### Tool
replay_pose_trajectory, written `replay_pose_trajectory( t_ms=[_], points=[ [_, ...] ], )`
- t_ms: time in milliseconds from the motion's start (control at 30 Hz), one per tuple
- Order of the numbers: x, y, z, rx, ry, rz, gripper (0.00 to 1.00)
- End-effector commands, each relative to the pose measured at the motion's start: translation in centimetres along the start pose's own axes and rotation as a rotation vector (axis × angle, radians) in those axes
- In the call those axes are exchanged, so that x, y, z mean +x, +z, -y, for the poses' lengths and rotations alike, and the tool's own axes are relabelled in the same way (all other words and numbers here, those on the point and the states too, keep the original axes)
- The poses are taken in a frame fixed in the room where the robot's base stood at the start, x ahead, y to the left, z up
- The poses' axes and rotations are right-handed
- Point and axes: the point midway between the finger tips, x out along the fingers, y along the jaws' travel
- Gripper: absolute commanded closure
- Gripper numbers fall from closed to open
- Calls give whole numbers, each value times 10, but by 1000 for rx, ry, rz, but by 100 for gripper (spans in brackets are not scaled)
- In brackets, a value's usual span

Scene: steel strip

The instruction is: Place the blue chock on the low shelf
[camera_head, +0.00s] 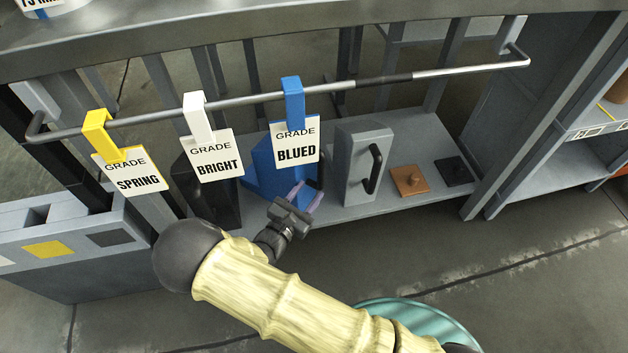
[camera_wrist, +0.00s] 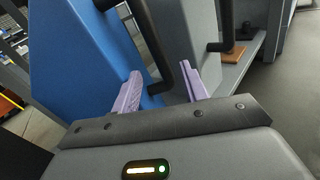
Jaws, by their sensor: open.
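The blue chock (camera_head: 268,172) stands on the low shelf (camera_head: 400,137), between a black chock (camera_head: 208,195) and a grey chock (camera_head: 362,155). The hanging BLUED tag hides part of it in the head view. Its blue side (camera_wrist: 80,60) fills the left of the wrist view, with a black bar handle (camera_wrist: 150,45) along its edge. My gripper (camera_head: 306,195) is at the front right of the blue chock. Its lilac fingers (camera_wrist: 162,82) are open, with the handle's lower end showing between them. I cannot tell whether they touch it.
A rail (camera_head: 350,84) above the shelf carries yellow SPRING (camera_head: 138,178), white BRIGHT (camera_head: 214,158) and BLUED (camera_head: 295,142) tags.

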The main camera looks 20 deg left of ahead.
Motion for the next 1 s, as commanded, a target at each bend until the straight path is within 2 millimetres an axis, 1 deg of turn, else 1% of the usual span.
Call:
replay_pose_trajectory(
  t_ms=[33, 200, 300, 400, 533, 1000],
  points=[
    [-12, 5, -2, -1, 5, -1, 56],
    [-45, 5, -1, -1, 4, 0, 56],
    [-61, 3, -1, -1, 3, -1, 56],
    [-70, 2, 0, 0, 1, 0, 56],
    [-74, 1, 0, -1, 0, 1, 56],
    [-73, 0, 0, 0, 0, 0, 56]
  ],
)
